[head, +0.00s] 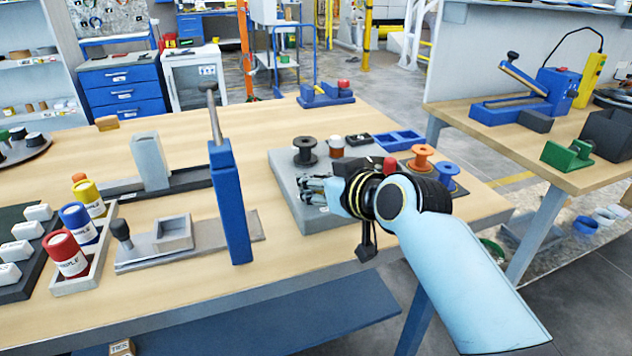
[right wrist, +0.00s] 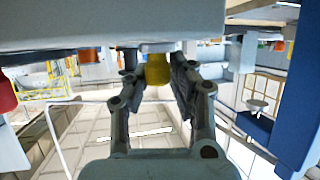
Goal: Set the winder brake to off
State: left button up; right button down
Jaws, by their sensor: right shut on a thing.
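The winder is a grey box (head: 284,190) on the table, with a black spool (head: 305,150) on top. My right gripper (head: 308,189) is at its front side, with the arm coming in from the right. In the right wrist view, a yellow knob (right wrist: 158,68) sits between the two fingers of the right gripper (right wrist: 155,85), under the grey body above. The gripper is shut on this yellow knob. The knob's pointing and any brake marking cannot be read. In the head view the knob is hidden by the gripper. My left gripper is not in view.
A blue upright post (head: 231,205) with a lever stands left of the winder. Orange (head: 421,155) and blue (head: 445,172) spools stand right of it, and a blue tray (head: 400,140) lies behind. Red, blue and yellow jars stand at the left. Table behind the winder is partly clear.

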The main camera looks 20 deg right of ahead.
jog(key=d, duration=0.3)
jog(key=shift+w+d, duration=0.1)
jog(key=shift+d, duration=0.15)
jog(key=shift+a, duration=0.1)
jog(key=c, duration=1.6)
grip_release()
jog(key=o, duration=0.5)
jog(key=shift+d, duration=0.35)
jog(key=shift+a, duration=0.1)
jog(key=v, duration=1.2)
